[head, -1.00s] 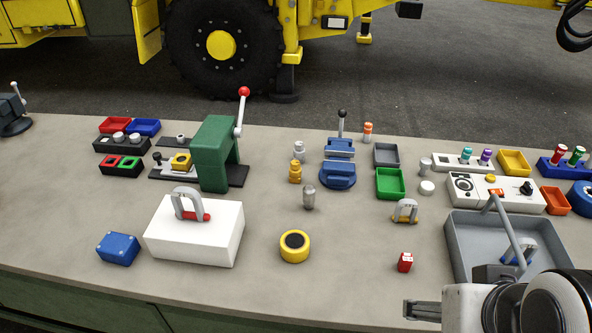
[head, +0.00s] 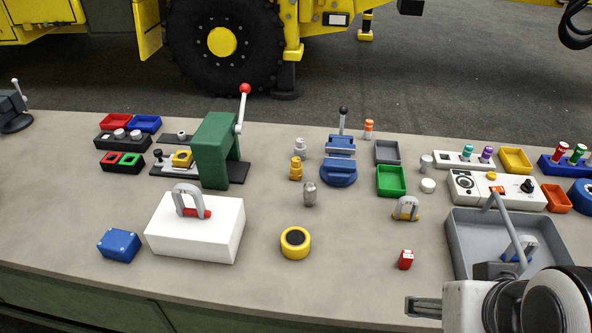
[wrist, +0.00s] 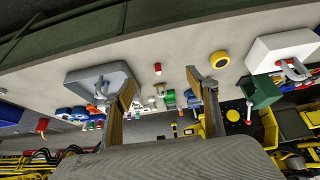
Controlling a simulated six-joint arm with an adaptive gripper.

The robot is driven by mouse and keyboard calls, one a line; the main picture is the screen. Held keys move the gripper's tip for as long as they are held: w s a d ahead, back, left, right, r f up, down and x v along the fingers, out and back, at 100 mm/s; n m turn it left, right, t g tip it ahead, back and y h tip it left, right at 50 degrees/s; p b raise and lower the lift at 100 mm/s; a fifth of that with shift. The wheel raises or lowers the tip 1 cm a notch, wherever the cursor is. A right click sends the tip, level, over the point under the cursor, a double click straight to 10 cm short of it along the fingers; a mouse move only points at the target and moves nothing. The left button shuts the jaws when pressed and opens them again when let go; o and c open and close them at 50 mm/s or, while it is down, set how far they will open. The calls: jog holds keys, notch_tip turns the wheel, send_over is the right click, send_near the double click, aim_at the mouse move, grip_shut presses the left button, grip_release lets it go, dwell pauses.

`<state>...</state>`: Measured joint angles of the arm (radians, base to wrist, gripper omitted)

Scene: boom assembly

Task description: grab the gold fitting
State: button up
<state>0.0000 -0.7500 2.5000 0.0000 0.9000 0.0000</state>
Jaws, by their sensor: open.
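The gold fitting (head: 296,168) stands upright on the workbench in the head view, just in front of a silver fitting (head: 300,147) and left of the blue vise (head: 338,160). My gripper (head: 424,308) is at the bench's front edge on the lower right of the head view, well apart from the fitting. In the wrist view my gripper (wrist: 160,85) has its two fingers spread wide with nothing held between them. I cannot pick out the gold fitting clearly in the wrist view.
A grey cylinder (head: 310,194) and a yellow tape roll (head: 295,242) stand near the fitting. A green press (head: 213,150) rises to its left. A red block (head: 406,259), a shackle (head: 406,209) and a grey tray (head: 462,255) lie nearer my arm. The front middle is mostly clear.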

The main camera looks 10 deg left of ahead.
jog(key=c, duration=0.3)
jog(key=w+a+f+n+t+y, duration=0.1)
jog(key=w+a+t, duration=0.15)
jog(key=w, duration=1.45)
jog(key=w+a+n+t, duration=0.2)
jog(key=w+a, duration=0.1)
jog(key=w, duration=1.5)
jog(key=shift+w+a+f+n+t+y, duration=0.25)
jog(key=shift+w+a+f+n+y, duration=0.65)
jog(key=shift+w+a+f, duration=1.75)
jog(key=shift+w+a+f+n+t+y, duration=0.3)
jog(key=shift+w+a+f+y, duration=1.3)
jog(key=shift+a+f, duration=1.8)
jog(key=shift+w+a+f+n+t+y, duration=0.2)
jog(key=shift+w+a+f+n+y, duration=0.6)
jog(key=shift+w+a+f, duration=1.95)
jog(key=shift+s+a+f, duration=0.25)
jog(key=shift+f, duration=0.1)
